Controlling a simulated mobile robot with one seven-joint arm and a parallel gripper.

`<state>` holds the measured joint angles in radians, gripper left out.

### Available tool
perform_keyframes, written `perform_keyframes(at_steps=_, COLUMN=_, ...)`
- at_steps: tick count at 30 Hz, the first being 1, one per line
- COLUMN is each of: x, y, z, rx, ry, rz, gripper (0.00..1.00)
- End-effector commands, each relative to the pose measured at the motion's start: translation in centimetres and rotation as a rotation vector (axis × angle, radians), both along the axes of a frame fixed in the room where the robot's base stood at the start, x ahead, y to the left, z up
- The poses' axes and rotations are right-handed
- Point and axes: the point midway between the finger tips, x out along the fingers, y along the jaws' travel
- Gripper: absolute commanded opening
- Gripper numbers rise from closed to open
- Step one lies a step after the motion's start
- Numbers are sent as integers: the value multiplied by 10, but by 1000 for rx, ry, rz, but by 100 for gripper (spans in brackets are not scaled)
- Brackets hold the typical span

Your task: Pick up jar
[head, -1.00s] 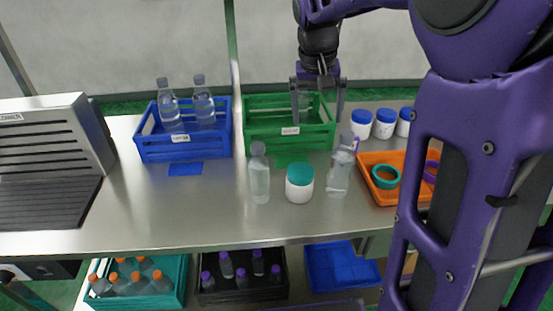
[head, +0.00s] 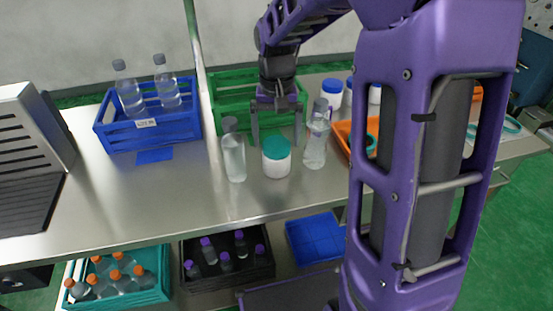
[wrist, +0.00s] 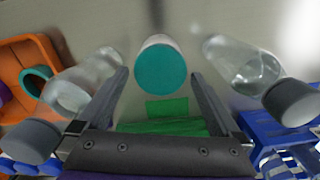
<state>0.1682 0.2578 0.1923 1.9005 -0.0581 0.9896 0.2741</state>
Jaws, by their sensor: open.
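A white jar with a teal lid (head: 276,157) stands upright on the steel table between two clear bottles. In the wrist view the jar's teal lid (wrist: 161,69) lies ahead of the fingertips, centred between them. My gripper (head: 277,143) is open and empty, with its fingers pointing down above and just behind the jar. It also shows in the wrist view (wrist: 159,72), with one finger on each side of the lid. I cannot tell whether the fingers touch anything. Several white jars with blue lids (head: 332,93) stand farther back.
Clear bottles stand close at the jar's left (head: 234,158) and right (head: 315,143). A green crate (head: 229,122) is behind, a blue crate (head: 150,131) with two bottles is at left, and an orange tray (head: 341,132) with rings is at right. The front table strip is clear.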

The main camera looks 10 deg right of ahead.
Motion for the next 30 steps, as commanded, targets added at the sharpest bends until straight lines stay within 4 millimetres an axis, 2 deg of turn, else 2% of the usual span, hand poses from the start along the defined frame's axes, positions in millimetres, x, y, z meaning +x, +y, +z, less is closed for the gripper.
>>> perform_keyframes(at_steps=5, x=-1, y=0, z=-13, rx=0, ry=0, rz=0, gripper=100)
perform_keyframes(at_steps=13, x=-4, y=1, z=-51, rx=0, ry=2, rz=0, gripper=100)
perform_keyframes(at_steps=22, x=-4, y=1, z=-56, rx=0, ry=-1, rz=0, gripper=100)
perform_keyframes(at_steps=23, x=-4, y=1, z=-56, rx=0, ry=-1, rz=0, gripper=98)
perform_keyframes(at_steps=30, x=-4, y=1, z=-55, rx=0, ry=-1, rz=0, gripper=55)
